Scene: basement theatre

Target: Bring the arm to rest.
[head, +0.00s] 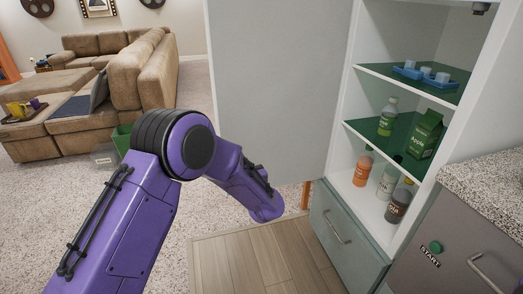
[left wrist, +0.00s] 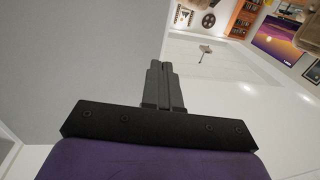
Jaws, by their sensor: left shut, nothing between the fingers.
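My left arm (head: 150,205) is purple with a dark elbow joint. It comes in from the lower left of the head view and bends down to the right, in front of the open cabinet door. Its gripper is out of sight in the head view. In the left wrist view my left gripper (left wrist: 163,85) is shut, its two dark fingers together with nothing between them. A plain pale surface lies behind and left of the fingers. My right arm and gripper are in neither view.
An open cabinet (head: 400,150) at the right holds bottles, a green apple carton (head: 424,134) and a blue tray (head: 424,77). Its grey door (head: 275,90) stands behind my arm. A counter (head: 490,185) is at the right edge. Brown sofas (head: 140,75) stand at the far left on carpet.

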